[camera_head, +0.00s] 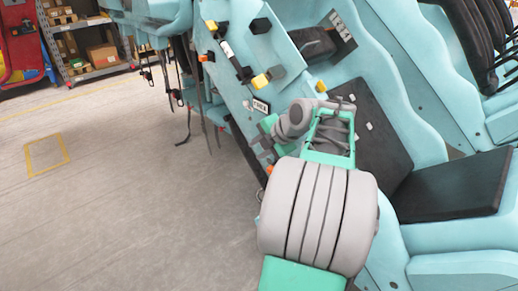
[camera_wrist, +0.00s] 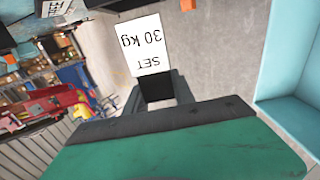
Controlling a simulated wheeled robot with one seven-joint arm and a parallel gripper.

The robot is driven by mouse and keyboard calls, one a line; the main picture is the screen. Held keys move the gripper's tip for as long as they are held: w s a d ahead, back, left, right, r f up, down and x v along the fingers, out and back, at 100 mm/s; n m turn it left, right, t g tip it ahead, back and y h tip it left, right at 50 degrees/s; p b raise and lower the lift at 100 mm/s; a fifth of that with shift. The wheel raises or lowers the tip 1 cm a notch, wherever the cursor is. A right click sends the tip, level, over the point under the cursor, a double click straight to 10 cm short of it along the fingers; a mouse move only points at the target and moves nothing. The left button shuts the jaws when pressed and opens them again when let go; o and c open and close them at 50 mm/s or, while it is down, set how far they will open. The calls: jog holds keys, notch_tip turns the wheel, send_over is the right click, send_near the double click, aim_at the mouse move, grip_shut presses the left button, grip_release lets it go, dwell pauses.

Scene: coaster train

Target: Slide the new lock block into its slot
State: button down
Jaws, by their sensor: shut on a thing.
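In the wrist view, my gripper (camera_wrist: 160,78) is shut on a dark block (camera_wrist: 156,90). A white label (camera_wrist: 148,46) reading "SET 30 kg", upside down, shows just beyond it. I cannot tell whether this label is on the block, or whether the block is the new lock block. A small sign (camera_head: 260,105), perhaps reading "LOCK", is on the train beside my wrist. The slot cannot be made out.
A black seat pad (camera_head: 452,186) is at right. Straps (camera_head: 185,125) hang at the train's left edge. The floor (camera_head: 110,190) at left is open.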

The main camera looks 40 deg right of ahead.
jog(key=shift+b, duration=0.4)
jog(key=shift+d+p, duration=0.7)
jog(key=shift+d, duration=1.75)
jog(key=c, duration=1)
grip_release()
jog(key=shift+o, duration=0.2)
jog(key=v, duration=0.7)
jog(key=shift+s+r+p, duration=0.2)
jog(key=shift+r+p, duration=0.1)
jog(key=shift+p, duration=0.05)
jog(key=shift+d, duration=0.1)
